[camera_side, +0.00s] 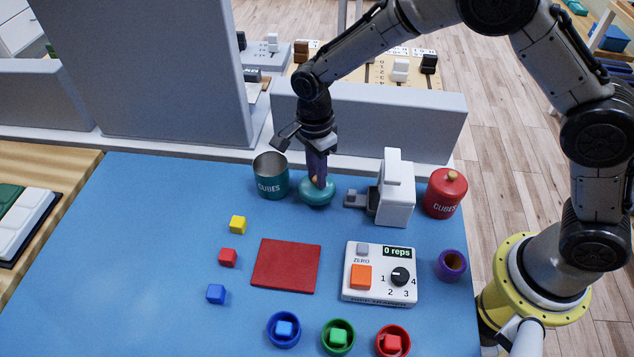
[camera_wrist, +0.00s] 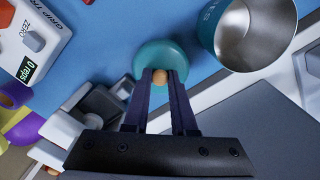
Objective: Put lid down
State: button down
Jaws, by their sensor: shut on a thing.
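The teal lid (camera_side: 317,193) is at the back of the blue mat, just right of the open teal canister (camera_side: 271,184) marked CUBES. My gripper (camera_side: 318,176) points down at the lid and is shut on its wooden knob. In the wrist view the fingers (camera_wrist: 160,80) pinch the knob, with the round teal lid (camera_wrist: 150,57) around it. The canister (camera_wrist: 236,40) shows in the wrist view with its metal inside bare where visible. I cannot tell whether the lid touches the mat or hangs slightly above it.
A grey-white device (camera_side: 395,190) stands close right of the lid, with a red lidded canister (camera_side: 443,196) beyond it. A grey wall (camera_side: 375,122) runs behind. Loose cubes (camera_side: 228,257), a red pad (camera_side: 286,266) and a control box (camera_side: 381,285) lie in front.

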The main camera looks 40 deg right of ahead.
jog(key=shift+f, duration=1.65)
jog(key=shift+f, duration=0.1)
jog(key=c, duration=0.7)
grip_release()
jog(key=shift+c, duration=0.2)
jog(key=s+d+r+n+t, duration=0.1)
jog(key=d+r+n, duration=0.1)
jog(key=r, duration=0.7)
jog(key=s+d+r+n, duration=0.1)
jog(key=s+d+r, duration=0.15)
jog(key=r, duration=0.75)
jog(key=s+d+r+n+t, duration=0.2)
jog(key=s+d+r+n, duration=0.3)
jog(key=s+d+r, duration=0.15)
jog(key=s+d+n+t, duration=0.1)
jog(key=s+d+n, duration=0.2)
jog(key=s+n, duration=0.2)
jog(key=s+d+n+t, duration=0.2)
jog(key=s+n, duration=0.3)
jog(key=s, duration=0.6)
jog(key=shift+d+f, duration=0.35)
jog(key=shift+d, duration=0.5)
